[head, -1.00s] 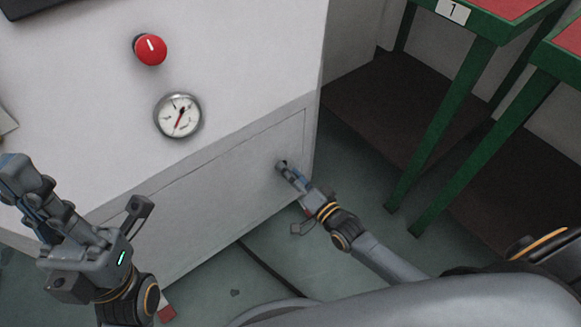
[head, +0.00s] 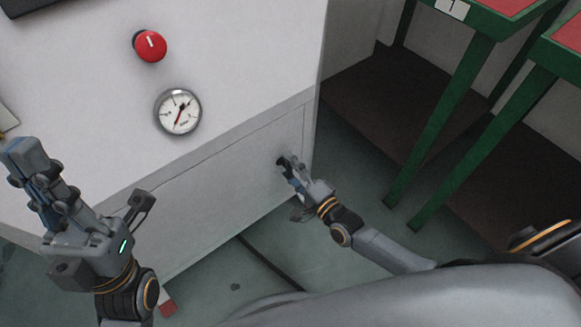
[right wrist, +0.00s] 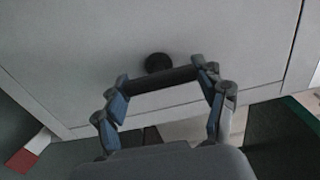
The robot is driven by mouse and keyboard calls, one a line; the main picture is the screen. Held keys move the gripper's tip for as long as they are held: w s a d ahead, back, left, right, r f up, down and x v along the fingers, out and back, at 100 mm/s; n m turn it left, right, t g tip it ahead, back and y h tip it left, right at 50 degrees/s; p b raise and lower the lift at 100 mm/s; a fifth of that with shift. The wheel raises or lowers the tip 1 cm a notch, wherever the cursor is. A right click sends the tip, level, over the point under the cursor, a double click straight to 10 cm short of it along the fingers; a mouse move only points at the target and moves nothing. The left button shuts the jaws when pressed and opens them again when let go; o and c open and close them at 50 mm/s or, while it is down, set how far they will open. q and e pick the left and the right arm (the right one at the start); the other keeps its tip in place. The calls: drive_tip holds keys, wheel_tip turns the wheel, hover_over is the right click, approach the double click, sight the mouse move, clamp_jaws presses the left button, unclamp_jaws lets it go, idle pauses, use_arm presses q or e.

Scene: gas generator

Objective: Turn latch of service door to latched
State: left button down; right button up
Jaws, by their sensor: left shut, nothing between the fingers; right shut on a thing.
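The service door (head: 225,190) is the light grey lower panel of the white cabinet, and it sits flush in its frame. Its latch (head: 283,161) is near the door's right edge, mostly hidden by my right gripper in the head view. The right wrist view shows the latch as a dark bar (right wrist: 163,79) in front of a round black base (right wrist: 158,62). My right gripper (head: 287,168) is shut on the bar, one finger at each end (right wrist: 163,80). My left gripper (head: 24,160) is shut and empty, raised in front of the cabinet at the left.
A red knob (head: 150,45) and a round gauge (head: 178,111) are on the cabinet above the door. Green-legged tables (head: 460,115) stand at the right.

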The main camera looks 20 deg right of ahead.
idle(0.3)
drive_tip(key=o, duration=1.7)
drive_tip(key=shift+s, duration=0.1)
drive_tip(key=v, duration=1.1)
drive_tip(key=shift+s+d, duration=0.15)
drive_tip(key=shift+s, duration=0.25)
